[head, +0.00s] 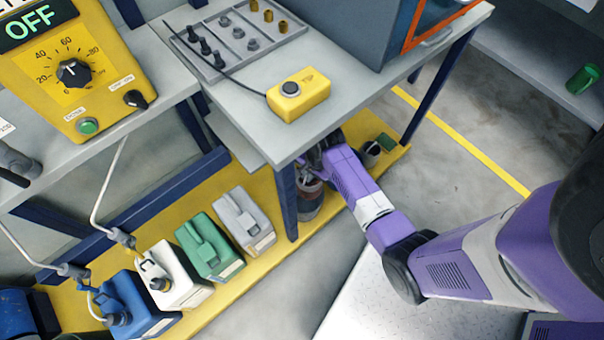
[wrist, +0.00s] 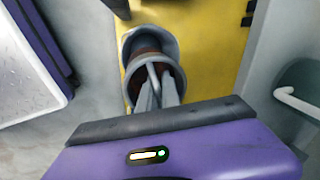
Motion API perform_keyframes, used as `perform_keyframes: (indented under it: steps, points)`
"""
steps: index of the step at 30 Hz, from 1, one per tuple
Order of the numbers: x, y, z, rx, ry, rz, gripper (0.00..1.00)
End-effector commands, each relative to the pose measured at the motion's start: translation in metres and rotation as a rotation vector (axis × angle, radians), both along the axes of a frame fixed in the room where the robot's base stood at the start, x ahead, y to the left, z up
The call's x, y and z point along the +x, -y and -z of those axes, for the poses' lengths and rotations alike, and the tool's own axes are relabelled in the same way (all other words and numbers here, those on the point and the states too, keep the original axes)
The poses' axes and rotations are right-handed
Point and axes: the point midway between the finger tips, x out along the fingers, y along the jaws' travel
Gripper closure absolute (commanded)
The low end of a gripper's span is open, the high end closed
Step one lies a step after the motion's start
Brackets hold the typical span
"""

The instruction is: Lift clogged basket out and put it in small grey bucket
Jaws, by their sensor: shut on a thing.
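My gripper (wrist: 158,92) is shut on the thin handle of the clogged basket (wrist: 150,62) in the wrist view. The basket's brown inside shows under the fingers, within a grey round rim. I cannot tell whether it still sits inside a housing or is raised. In the head view, my gripper (head: 314,164) is under the bench edge, above a round vessel with reddish-brown contents (head: 309,197), partly hidden by the bench leg. A small round pale-rimmed container (head: 372,150) stands right of my arm on the yellow strip; I cannot tell whether it is the grey bucket.
The bench top (head: 262,140) overhangs my gripper, with a blue leg (head: 287,200) close by. Several jerrycans, including a grey one (head: 243,222), stand left on the yellow base. A grey-green container with a white handle (wrist: 300,92) is right in the wrist view.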

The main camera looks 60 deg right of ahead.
Motion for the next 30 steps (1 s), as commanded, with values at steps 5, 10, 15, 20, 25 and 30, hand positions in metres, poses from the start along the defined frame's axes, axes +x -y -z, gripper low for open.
perform_keyframes:
  steps: [5, 10, 15, 20, 25, 30]
  points:
    - [0.0, 0.0, 0.024, 0.0, 0.0, -0.001, 1.0]
    - [0.0, 0.0, 0.042, 0.0, 0.0, -0.002, 1.0]
    - [0.0, 0.0, 0.05, 0.0, 0.0, -0.002, 1.0]
    - [0.0, 0.0, 0.05, -0.001, 0.0, -0.003, 1.0]
    - [0.0, 0.0, 0.049, -0.001, 0.0, -0.003, 0.87]
    - [0.0, 0.0, 0.049, -0.001, 0.0, -0.003, 0.67]
